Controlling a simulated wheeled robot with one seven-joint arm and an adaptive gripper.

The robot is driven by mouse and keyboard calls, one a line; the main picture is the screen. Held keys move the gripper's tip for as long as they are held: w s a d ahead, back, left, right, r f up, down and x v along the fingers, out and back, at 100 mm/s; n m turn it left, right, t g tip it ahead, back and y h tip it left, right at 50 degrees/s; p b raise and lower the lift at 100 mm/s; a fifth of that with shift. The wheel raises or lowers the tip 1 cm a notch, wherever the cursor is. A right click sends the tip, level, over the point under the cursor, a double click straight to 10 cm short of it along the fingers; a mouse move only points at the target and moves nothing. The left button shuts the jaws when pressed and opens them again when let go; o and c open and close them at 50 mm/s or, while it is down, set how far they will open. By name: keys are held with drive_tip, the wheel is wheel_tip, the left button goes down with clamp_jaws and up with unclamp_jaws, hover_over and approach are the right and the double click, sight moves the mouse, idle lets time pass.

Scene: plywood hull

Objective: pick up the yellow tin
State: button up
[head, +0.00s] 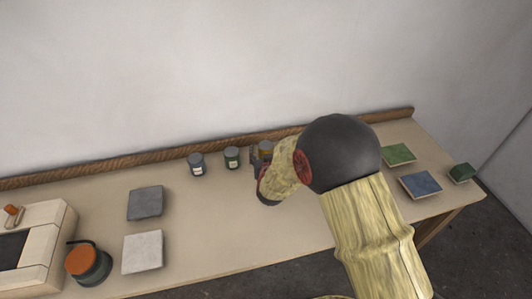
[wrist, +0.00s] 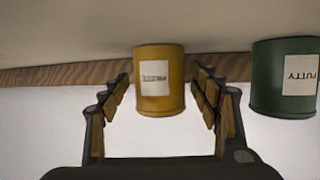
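The yellow tin (wrist: 160,82) has a pale label and shows in the middle of the wrist view, between the fingers of my gripper (wrist: 163,92). The fingers are apart, with a gap on each side of the tin. In the head view the yellow tin (head: 266,147) stands near the back of the table, partly hidden by my gripper (head: 259,160) and arm. The wrist view is upside down, with the table surface at the top.
A green putty tin (wrist: 285,78) stands close beside the yellow one; it also shows in the head view (head: 232,158). A dark blue-grey tin (head: 196,165) is further left. A wooden ledge (head: 120,165) runs along the table's back. Tiles (head: 146,203) lie on both sides.

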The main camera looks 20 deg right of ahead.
drive_tip(key=c, duration=1.3)
drive_tip(key=shift+r, duration=0.15)
